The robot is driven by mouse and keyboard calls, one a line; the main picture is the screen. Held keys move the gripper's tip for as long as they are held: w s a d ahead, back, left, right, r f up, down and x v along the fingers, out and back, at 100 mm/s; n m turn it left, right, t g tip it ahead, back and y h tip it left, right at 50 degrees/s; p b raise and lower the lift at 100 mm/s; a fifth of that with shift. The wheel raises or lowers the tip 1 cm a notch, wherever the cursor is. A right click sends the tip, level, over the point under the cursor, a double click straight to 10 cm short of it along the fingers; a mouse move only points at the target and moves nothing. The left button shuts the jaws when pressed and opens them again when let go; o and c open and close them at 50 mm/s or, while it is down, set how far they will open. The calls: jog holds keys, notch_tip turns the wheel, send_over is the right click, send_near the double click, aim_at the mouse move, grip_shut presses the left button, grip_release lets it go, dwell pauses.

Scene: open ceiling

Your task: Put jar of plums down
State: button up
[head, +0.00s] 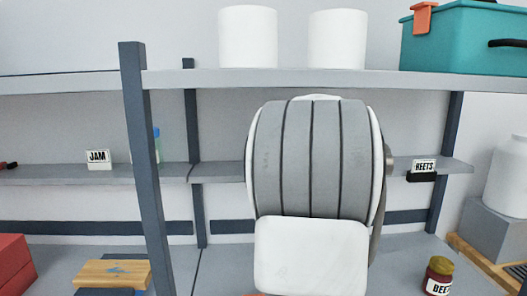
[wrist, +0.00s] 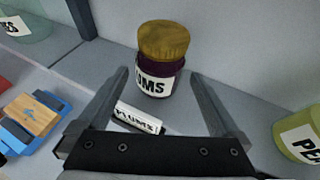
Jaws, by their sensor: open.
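The jar of plums (wrist: 158,62) is dark purple with a brown-yellow lid and a PLUMS label. In the wrist view it stands upright on a grey shelf (wrist: 215,97), behind a small PLUMS sign (wrist: 138,119). My gripper (wrist: 164,75) is open, with one finger to the left of the jar and one to the right. The jar shows between and slightly beyond the fingertips, with visible gaps on both sides. In the head view my arm covers the middle of the shelf, so the jar and gripper are hidden there.
A yellow-green labelled jar (wrist: 298,135) stands at the right in the wrist view, and a pale green jar (wrist: 25,20) at upper left. A blue item with a wooden top (wrist: 35,113) lies lower left. In the head view, a dark post (head: 140,160) stands left of my arm.

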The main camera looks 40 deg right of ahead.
jog(key=v, duration=0.6)
dwell(0.4)
